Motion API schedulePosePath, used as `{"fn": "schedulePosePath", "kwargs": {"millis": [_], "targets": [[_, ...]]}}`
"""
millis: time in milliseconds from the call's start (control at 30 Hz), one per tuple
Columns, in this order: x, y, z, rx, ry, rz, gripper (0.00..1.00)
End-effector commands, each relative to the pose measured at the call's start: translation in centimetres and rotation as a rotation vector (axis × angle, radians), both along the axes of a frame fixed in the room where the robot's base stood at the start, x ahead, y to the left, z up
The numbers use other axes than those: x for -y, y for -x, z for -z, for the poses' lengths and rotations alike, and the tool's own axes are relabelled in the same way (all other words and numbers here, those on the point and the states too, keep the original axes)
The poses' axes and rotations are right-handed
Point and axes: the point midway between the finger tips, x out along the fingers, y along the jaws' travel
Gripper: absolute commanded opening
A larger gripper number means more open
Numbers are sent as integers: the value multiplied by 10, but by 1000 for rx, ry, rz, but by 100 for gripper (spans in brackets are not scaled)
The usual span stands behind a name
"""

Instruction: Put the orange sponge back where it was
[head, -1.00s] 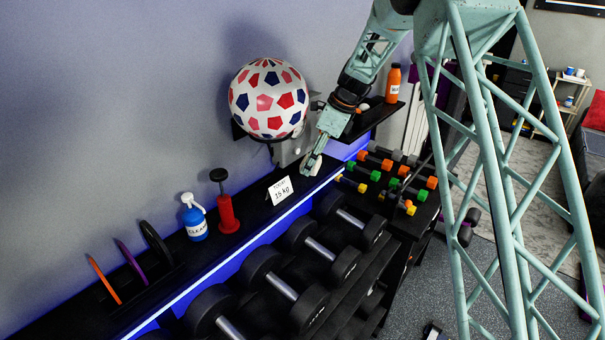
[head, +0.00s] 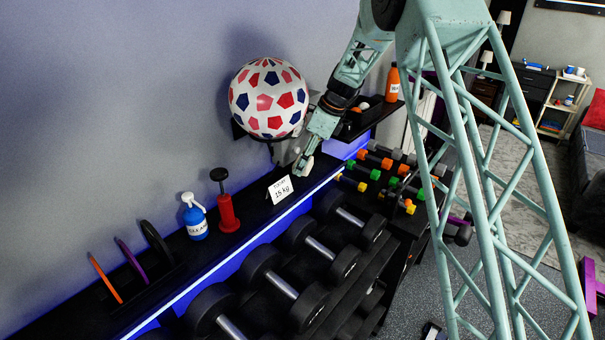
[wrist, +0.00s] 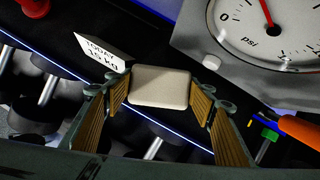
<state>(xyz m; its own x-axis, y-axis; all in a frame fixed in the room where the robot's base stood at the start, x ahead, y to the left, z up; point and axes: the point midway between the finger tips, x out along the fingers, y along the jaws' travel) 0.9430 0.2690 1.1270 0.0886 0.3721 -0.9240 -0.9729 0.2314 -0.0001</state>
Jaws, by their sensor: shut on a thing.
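No orange sponge shows clearly in either view. My gripper (wrist: 160,94) is shut on a pale cream block (wrist: 160,84) with rounded edges, held between its two ribbed fingers in the wrist view. In the head view my gripper (head: 304,168) hangs low over the black shelf (head: 258,211), just right of the white "TODAY 15 kg" card (head: 281,190). The block is small there and partly hidden by the fingers. I cannot tell whether it touches the shelf.
A gauge (wrist: 265,28) stands close on the right in the wrist view. A patterned ball (head: 269,98) sits above my gripper's left side. A red pump (head: 227,205) and blue spray bottle (head: 195,217) stand left on the shelf. Dumbbells (head: 300,290) lie on the rack below.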

Motion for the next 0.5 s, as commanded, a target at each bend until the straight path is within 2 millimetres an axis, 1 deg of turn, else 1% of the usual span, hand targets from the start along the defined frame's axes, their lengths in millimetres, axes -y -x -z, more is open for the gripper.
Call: {"fn": "schedulePosePath", "kwargs": {"millis": [133, 233, 500], "targets": [[0, 0, 2, -1, 0, 0, 41], [0, 0, 9, -2, -1, 0, 41], [0, 1, 39, -2, 1, -1, 41]]}}
